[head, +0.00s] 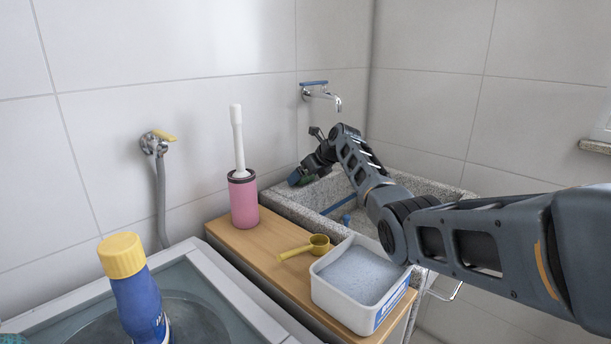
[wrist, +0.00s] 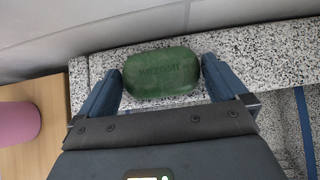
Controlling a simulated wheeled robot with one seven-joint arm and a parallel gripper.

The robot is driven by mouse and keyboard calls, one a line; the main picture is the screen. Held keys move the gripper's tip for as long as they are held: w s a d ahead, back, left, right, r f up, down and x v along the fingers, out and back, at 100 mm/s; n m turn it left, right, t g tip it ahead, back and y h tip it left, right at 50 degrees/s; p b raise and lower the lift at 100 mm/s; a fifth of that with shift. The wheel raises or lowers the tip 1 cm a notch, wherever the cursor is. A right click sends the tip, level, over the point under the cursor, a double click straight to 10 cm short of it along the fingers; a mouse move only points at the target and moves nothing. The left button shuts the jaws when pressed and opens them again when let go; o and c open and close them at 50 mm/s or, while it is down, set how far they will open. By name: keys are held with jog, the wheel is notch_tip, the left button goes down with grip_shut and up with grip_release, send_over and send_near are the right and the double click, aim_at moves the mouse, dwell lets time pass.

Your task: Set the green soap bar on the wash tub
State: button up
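The green soap bar (wrist: 162,73) is a rounded oblong with raised lettering, between my gripper's blue fingers in the wrist view. My gripper (wrist: 162,80) spans its length, and both fingers appear to press its ends. The wash tub is speckled stone, and its rim (wrist: 262,62) lies behind the bar in that view. In the head view my gripper (head: 303,177) is at the tub's back left corner, with a bit of green soap (head: 307,181) showing. The tub's rim (head: 283,203) is just below. I cannot tell whether the bar touches the rim.
A wooden counter (head: 245,240) holds a pink brush holder (head: 244,202), a yellow scoop (head: 300,248) and a white box of powder (head: 333,298). A blue bottle (head: 140,300) stands at the left. A wall faucet (head: 323,95) hangs over the tub.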

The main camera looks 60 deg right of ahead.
jog(key=shift+r, duration=0.1)
jog(key=p+v, duration=0.2)
jog(key=p, duration=0.1)
jog(key=shift+r+p, duration=0.25)
jog(key=shift+p, duration=0.15)
jog(key=p+v, duration=0.9)
jog(key=p, duration=0.3)
jog(key=shift+s, duration=0.35)
